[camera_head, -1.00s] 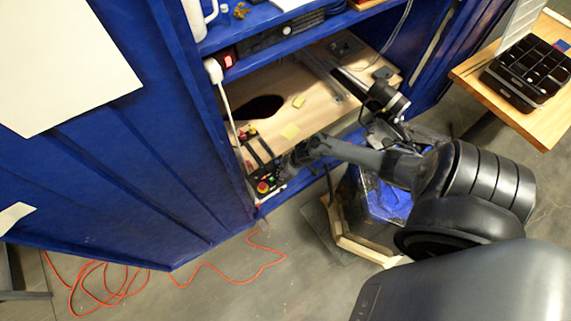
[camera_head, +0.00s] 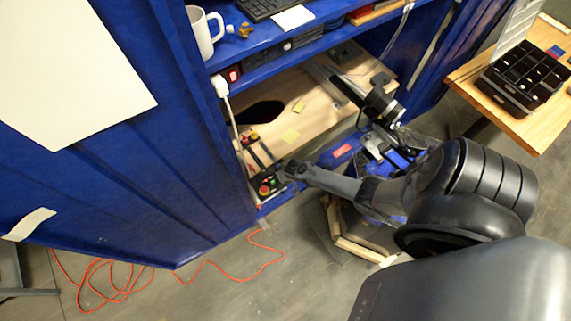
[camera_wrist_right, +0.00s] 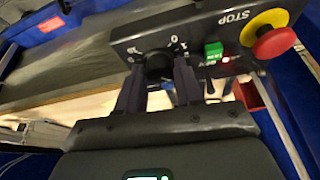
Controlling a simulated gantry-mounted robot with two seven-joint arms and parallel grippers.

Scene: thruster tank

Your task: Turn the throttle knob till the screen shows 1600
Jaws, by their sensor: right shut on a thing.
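The black throttle knob (camera_wrist_right: 159,66) sits on a dark control panel (camera_wrist_right: 205,32) with dial marks around it. My right gripper (camera_wrist_right: 158,72) is shut on the knob, one finger on each side of it. In the head view, my right gripper (camera_head: 283,172) reaches the control box (camera_head: 262,187) at the front edge of the blue cabinet. A small red-lit display (camera_head: 234,73) stands on the shelf, too small to read from here. My left gripper is not in view.
A red stop button (camera_wrist_right: 274,42) and a green switch (camera_wrist_right: 213,50) sit beside the knob. A white plug and cable (camera_head: 221,88) run down the cabinet's left side. An orange cord (camera_head: 215,270) lies on the floor.

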